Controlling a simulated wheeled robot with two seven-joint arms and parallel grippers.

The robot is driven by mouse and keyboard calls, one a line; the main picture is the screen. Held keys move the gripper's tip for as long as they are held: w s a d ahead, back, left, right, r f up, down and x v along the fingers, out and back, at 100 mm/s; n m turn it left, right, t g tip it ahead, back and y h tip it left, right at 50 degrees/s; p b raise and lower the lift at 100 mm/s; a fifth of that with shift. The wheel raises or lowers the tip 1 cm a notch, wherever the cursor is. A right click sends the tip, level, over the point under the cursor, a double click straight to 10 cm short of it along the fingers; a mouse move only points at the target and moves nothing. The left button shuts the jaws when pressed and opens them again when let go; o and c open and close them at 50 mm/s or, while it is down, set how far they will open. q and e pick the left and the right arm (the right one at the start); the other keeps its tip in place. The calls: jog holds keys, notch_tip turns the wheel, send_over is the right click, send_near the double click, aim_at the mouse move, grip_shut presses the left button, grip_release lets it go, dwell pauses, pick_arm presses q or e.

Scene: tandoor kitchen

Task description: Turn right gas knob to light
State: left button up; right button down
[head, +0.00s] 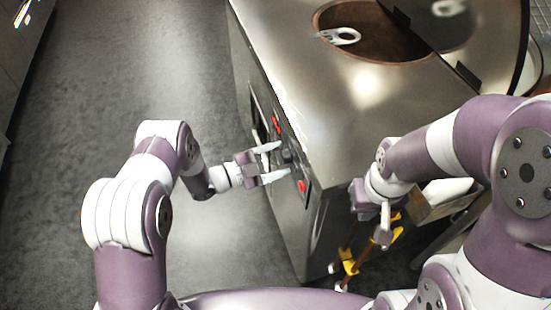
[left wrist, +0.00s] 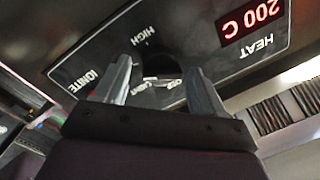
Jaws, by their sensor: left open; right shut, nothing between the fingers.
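A dark round knob (left wrist: 162,62) sits on the control panel (left wrist: 205,40) in the left wrist view. HIGH, IGNITE and HEAT labels, a partly covered LIGHT label and a red 200 C display (left wrist: 252,20) are around or beside it. My left gripper (head: 281,160) is open at the panel on the steel unit's side. In the left wrist view its fingers (left wrist: 158,68) stand on either side of the knob; whether they touch it cannot be told. My right gripper (head: 384,230) is shut and empty, pointing down right of the unit's front corner.
The steel unit (head: 300,60) has a round opening on top with a metal ring-shaped handle (head: 338,36). Yellow pipe fittings (head: 348,262) stand below my right gripper. A box (head: 440,198) is beside the unit. The floor (head: 130,70) at left is clear.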

pick_arm(q)
jog(key=c, duration=1)
jog(key=shift+n, duration=0.4)
jog(key=n+p, duration=0.1)
jog(key=n, duration=0.4)
jog(key=n+g, duration=0.1)
jog(key=n, duration=0.4)
jog(key=shift+w+y+p, duration=0.1)
jog(key=shift+y+p, duration=0.2)
jog(key=shift+p, duration=0.05)
jog(key=shift+n, duration=0.4)
jog(key=o, duration=1)
jog(key=shift+r, duration=0.1)
jog(key=shift+a, duration=0.1)
